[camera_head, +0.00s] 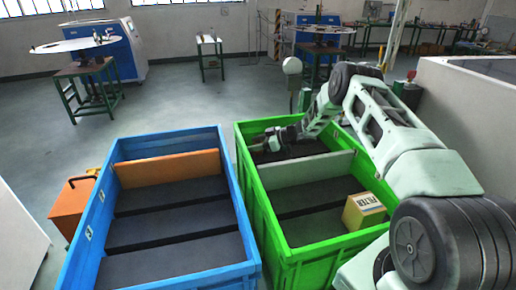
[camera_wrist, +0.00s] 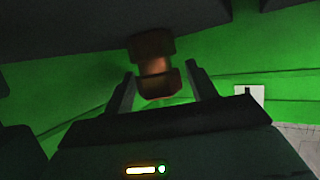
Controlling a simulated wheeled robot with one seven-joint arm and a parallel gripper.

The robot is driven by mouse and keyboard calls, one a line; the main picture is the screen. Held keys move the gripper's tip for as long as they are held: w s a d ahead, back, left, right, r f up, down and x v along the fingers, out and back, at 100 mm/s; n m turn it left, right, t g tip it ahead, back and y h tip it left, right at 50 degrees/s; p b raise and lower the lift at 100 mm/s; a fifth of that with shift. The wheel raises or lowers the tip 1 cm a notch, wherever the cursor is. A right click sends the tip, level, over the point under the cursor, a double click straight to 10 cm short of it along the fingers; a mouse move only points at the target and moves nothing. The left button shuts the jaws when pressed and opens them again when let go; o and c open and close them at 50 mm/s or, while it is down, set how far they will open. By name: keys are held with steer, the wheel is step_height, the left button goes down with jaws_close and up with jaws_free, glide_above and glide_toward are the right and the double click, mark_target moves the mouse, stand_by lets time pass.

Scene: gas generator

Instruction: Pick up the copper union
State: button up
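The copper union (camera_wrist: 156,66) shows in the wrist view, a reddish-brown fitting with wider ends and a narrower, brighter middle. My gripper (camera_wrist: 160,76) is open, one finger on each side of the union's near end, with small gaps visible between the fingers and the union. Whether either finger touches it is hard to tell in the dim light. In the head view my gripper (camera_head: 264,143) is low inside the far compartment of the green crate (camera_head: 297,233). The union cannot be made out in the head view.
A pale divider (camera_head: 312,168) splits the green crate; a yellow filter box (camera_head: 364,211) lies in its near compartment. Green crate walls are close around my gripper. A blue crate (camera_head: 242,222) with an orange divider (camera_head: 170,168) stands to the left.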

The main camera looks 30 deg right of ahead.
steer(key=c, duration=0.9)
